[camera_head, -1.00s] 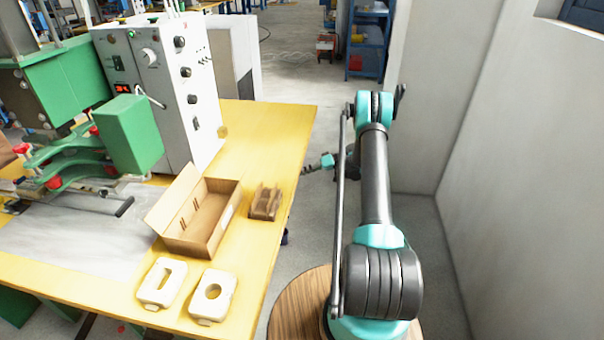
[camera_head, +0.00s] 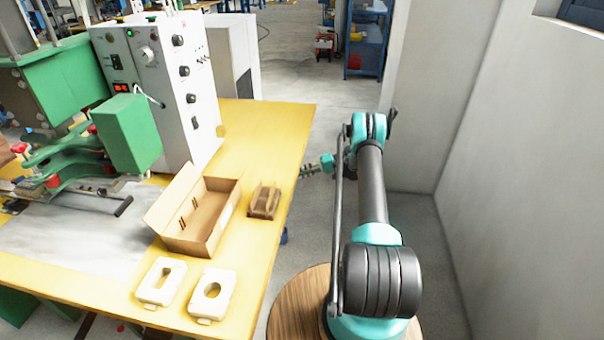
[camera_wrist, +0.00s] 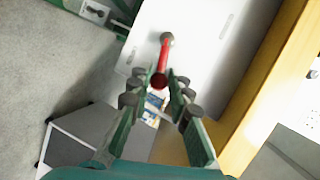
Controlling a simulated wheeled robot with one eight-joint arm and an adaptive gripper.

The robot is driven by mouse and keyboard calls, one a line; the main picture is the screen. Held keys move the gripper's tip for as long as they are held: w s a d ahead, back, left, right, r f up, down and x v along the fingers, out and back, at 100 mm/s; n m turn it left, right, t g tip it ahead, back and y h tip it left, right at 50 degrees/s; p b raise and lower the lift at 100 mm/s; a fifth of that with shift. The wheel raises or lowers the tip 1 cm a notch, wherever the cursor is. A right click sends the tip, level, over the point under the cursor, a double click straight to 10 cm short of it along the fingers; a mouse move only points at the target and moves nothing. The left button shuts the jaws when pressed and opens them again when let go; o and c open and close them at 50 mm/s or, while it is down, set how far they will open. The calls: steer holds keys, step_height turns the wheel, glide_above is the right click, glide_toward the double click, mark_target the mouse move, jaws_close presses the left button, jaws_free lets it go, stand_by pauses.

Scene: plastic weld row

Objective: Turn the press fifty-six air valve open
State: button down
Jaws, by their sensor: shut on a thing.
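The air valve's red lever (camera_wrist: 164,58) shows in the wrist view. It runs from a round grey pivot (camera_wrist: 167,39) on a white panel (camera_wrist: 205,45) toward my gripper. My gripper (camera_wrist: 160,82) is shut on the lever, with its dark-tipped green fingers on either side of the lever's near end. In the head view my gripper (camera_head: 308,170) is beside the right edge of the yellow table. The lever and its pivot cannot be made out in the head view.
The yellow table (camera_head: 262,130) carries an open cardboard box (camera_head: 212,215), a small brown holder (camera_head: 264,202) and two cream blocks (camera_head: 212,294). A white control cabinet (camera_head: 165,75) stands behind. A wall (camera_head: 500,150) is close on the right; floor lies between.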

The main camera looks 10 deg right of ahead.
steer(key=c, duration=1.6)
jaws_free()
steer(key=shift+d, duration=0.15)
steer(key=v, duration=1.1)
steer(key=shift+d+r, duration=0.1)
steer(key=shift+d, duration=0.3)
